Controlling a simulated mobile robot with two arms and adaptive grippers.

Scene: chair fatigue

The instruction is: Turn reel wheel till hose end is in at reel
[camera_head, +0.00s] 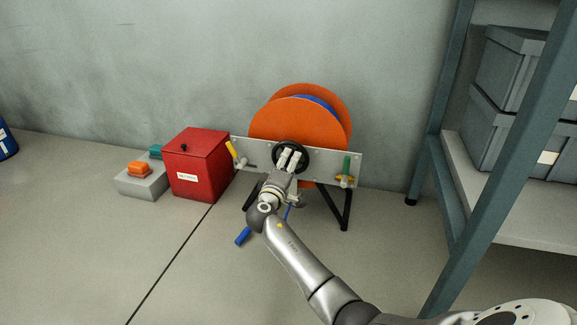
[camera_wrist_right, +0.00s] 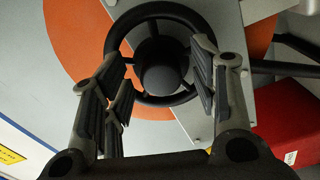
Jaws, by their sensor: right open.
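The orange reel (camera_head: 290,122) stands against the wall, with a strip of blue hose (camera_head: 318,103) showing between its discs. The black reel wheel (camera_head: 303,149) sits on the grey front panel; it also shows in the right wrist view (camera_wrist_right: 188,98). The blue hose end (camera_head: 243,236) lies on the floor in front of the reel, with a thin blue length near the right gripper. My right gripper (camera_head: 291,155) is open in front of the wheel, its fingers on either side of the hub in the right wrist view (camera_wrist_right: 160,80); contact cannot be told. My left gripper is out of view.
A red box (camera_head: 198,165) and a grey block with an orange top (camera_head: 139,169) stand left. A shelf rack (camera_head: 447,110) with grey bins (camera_head: 505,75) stands right.

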